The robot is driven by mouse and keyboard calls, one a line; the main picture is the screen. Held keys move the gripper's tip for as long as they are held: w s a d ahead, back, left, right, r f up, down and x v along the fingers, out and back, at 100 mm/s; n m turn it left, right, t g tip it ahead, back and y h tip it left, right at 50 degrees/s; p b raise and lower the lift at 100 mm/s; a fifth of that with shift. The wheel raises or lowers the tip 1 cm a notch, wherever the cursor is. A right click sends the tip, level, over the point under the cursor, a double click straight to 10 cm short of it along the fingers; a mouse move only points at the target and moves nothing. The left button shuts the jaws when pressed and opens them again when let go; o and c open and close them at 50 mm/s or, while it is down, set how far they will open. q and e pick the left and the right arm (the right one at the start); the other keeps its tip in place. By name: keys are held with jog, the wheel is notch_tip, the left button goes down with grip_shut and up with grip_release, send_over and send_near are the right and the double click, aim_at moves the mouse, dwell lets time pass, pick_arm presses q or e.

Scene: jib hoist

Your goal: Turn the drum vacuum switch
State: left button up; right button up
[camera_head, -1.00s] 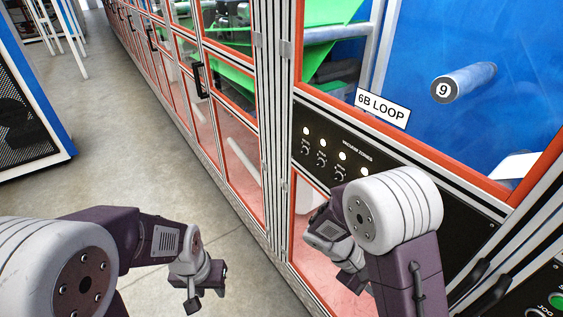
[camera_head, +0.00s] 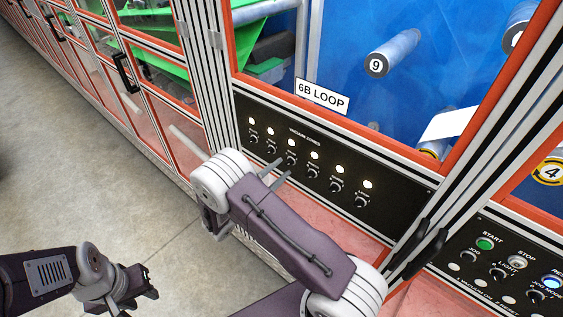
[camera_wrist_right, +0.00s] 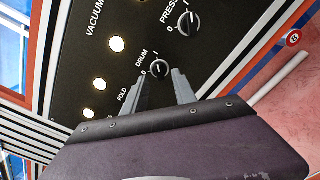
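The drum switch (camera_wrist_right: 159,69) is a small black knob labelled DRUM on the black vacuum panel, seen in the right wrist view with its white pointer near the 0-I marks. In the head view it appears to be the third knob (camera_head: 291,159), though the labels are too small to read. My right gripper (camera_wrist_right: 162,86) is open, its two grey fingers pointing at the panel on either side of the drum switch line. Whether they touch the panel cannot be told. In the head view my right gripper (camera_head: 276,172) is at the panel's lower edge. My left gripper (camera_head: 142,287) hangs low at the left, apart from everything.
The pressure knob (camera_wrist_right: 188,22) is close beside the drum switch. Lit lamps (camera_wrist_right: 117,43) run along the panel. Black handles (camera_head: 428,248) stick out to the right, before a START button panel (camera_head: 484,243). Open floor (camera_head: 60,170) lies at the left.

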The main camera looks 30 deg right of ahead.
jog(key=shift+x, duration=0.9)
jog(key=shift+c, duration=0.3)
jog(key=shift+a, duration=0.1)
grip_shut()
